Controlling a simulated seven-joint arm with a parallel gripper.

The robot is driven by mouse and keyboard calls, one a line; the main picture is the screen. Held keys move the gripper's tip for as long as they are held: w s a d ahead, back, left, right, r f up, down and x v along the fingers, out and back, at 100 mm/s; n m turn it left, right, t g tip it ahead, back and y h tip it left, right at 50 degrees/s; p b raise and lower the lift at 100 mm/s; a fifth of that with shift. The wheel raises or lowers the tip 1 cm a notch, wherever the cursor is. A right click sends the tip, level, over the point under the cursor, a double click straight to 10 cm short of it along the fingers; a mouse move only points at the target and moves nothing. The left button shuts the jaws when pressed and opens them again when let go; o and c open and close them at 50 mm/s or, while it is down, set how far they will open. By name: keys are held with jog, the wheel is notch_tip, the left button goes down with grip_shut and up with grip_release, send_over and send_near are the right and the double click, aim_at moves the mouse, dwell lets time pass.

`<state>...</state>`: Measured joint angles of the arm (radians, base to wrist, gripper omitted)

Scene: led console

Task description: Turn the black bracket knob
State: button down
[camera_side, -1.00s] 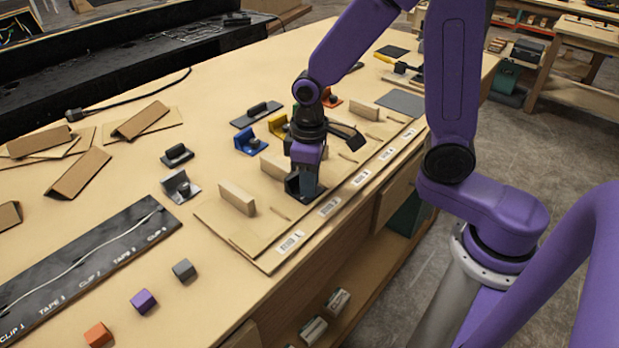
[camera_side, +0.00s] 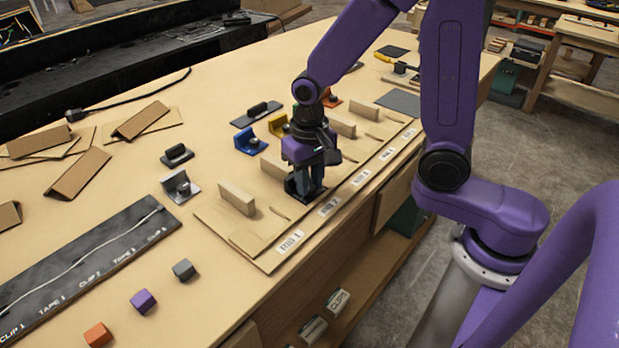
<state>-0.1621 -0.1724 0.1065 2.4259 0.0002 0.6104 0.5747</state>
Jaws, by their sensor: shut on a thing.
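The black bracket (camera_side: 292,188) sits on the wooden board near the table's front edge, in the slot behind the second label. My gripper (camera_side: 311,190) points straight down over it, with its fingers at the bracket. The fingers are shut on the bracket's knob. The knob itself is hidden between the fingers, so its angle cannot be seen.
Wooden divider blocks (camera_side: 237,198) stand on the board on both sides of the bracket. A blue bracket (camera_side: 250,141), a yellow bracket (camera_side: 278,125) and a grey bracket (camera_side: 180,187) stand behind or to the left. Small cubes (camera_side: 144,301) lie at the front left.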

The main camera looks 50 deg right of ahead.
aim_at(310, 187)
jog(key=shift+w+r, duration=0.1)
dwell(0.4)
jog(key=c, duration=0.9)
grip_release()
notch_tip(310, 187, up, 17)
jog(key=shift+r, duration=0.2)
jog(key=shift+f, duration=0.1)
